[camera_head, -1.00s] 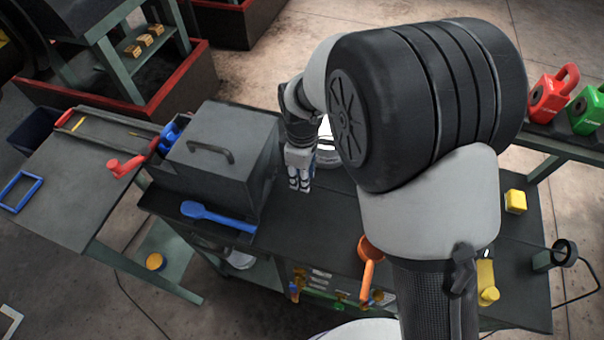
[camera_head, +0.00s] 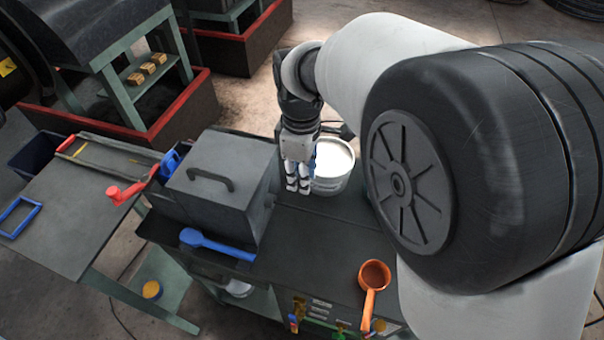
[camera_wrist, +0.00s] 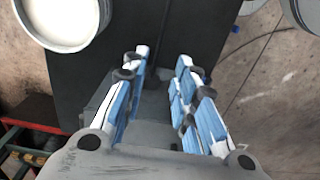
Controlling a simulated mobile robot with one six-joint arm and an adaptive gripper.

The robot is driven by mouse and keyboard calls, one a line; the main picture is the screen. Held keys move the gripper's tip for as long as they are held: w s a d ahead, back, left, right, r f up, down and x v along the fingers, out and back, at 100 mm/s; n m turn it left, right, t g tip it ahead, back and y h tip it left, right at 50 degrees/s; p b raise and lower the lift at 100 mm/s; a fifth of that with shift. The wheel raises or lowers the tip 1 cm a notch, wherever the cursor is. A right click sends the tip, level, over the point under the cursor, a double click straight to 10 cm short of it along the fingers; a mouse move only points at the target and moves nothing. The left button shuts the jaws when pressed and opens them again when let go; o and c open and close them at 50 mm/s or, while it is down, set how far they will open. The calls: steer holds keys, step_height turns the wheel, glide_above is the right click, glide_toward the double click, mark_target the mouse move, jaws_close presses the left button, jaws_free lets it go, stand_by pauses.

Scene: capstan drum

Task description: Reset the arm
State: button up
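My gripper (camera_head: 298,186) hangs above the dark bench top, just right of the grey lidded box (camera_head: 225,185) and left of a white-filled pail (camera_head: 332,165). In the wrist view my gripper (camera_wrist: 160,95) has its blue and white fingers apart, with nothing between them. My arm's large black and grey joint fills the right of the head view and hides the right part of the bench.
A blue spoon-like tool (camera_head: 215,243) lies in front of the box. An orange ladle (camera_head: 373,282) lies near the bench's front edge. A side table (camera_head: 75,205) at left carries a blue frame (camera_head: 18,216) and a red handle (camera_head: 125,192). Bench top between box and ladle is clear.

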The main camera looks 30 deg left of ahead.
steer(key=w+d+r+m+t+y+b, duration=0.15)
steer(key=d+r+m, duration=0.25)
steer(key=d, duration=0.6)
steer(key=s+d+r+m+h+b, duration=0.1)
steer(key=d+r+m+b, duration=0.3)
steer(key=d, duration=0.6)
steer(key=s+d+f+m+t, duration=0.1)
steer(key=s+d+m, duration=0.5)
steer(key=d, duration=0.2)
steer(key=s+d+f+m+t+b, duration=0.1)
steer(key=s+d+f+m+t, duration=0.1)
steer(key=s+d+m, duration=0.4)
steer(key=d, duration=0.3)
steer(key=shift+f+m, duration=0.25)
steer(key=shift+m, duration=0.05)
steer(key=shift+a, duration=0.15)
